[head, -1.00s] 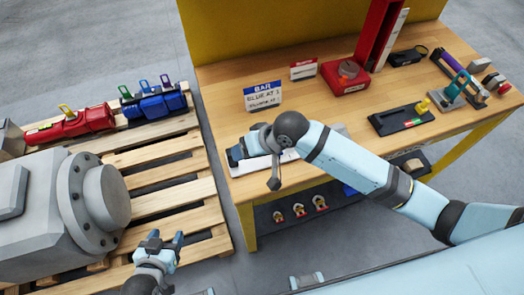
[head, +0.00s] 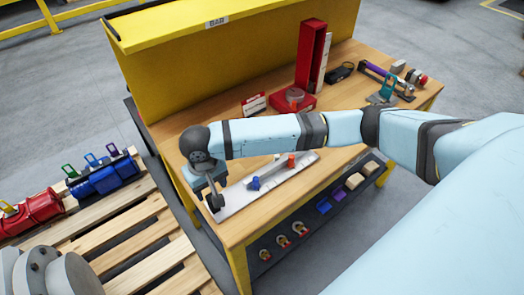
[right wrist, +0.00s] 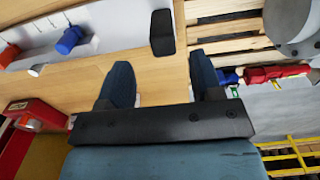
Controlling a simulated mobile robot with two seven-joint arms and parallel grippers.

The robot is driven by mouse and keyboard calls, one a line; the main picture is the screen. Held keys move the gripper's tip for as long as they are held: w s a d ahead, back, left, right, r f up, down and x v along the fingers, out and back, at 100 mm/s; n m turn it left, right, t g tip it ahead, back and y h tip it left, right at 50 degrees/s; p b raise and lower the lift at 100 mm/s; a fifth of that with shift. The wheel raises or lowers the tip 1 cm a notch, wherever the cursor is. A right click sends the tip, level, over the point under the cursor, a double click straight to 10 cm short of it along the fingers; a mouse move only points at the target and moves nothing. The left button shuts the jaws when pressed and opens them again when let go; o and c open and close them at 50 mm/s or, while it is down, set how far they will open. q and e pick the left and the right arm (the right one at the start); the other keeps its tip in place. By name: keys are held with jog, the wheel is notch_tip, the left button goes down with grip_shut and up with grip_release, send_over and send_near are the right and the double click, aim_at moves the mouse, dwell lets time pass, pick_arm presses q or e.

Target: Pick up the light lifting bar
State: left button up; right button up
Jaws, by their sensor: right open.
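A long pale board (head: 235,203) lies along the front edge of the wooden table. A slim grey bar (head: 268,171) with a blue piece (head: 254,183) and an orange-red piece (head: 291,160) lies on it; I cannot tell whether this is the light lifting bar. The blue piece (right wrist: 69,40) also shows at the upper left of the right wrist view. My right gripper (right wrist: 163,88) is open, with nothing between its fingers, over the table's left part. My left gripper is out of view.
A dark block (right wrist: 162,32) lies beyond my right fingers. A red stand (head: 312,55) and a small red-and-white sign (head: 254,104) stand farther back. A pallet (head: 130,215) with red and blue units is left of the table. A lower shelf (head: 310,225) holds small parts.

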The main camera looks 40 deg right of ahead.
jog(key=shift+a+f+p, duration=0.2)
jog(key=shift+f+p, duration=0.3)
jog(key=shift+f, duration=3.5)
jog(key=shift+w+r, duration=0.1)
grip_shut()
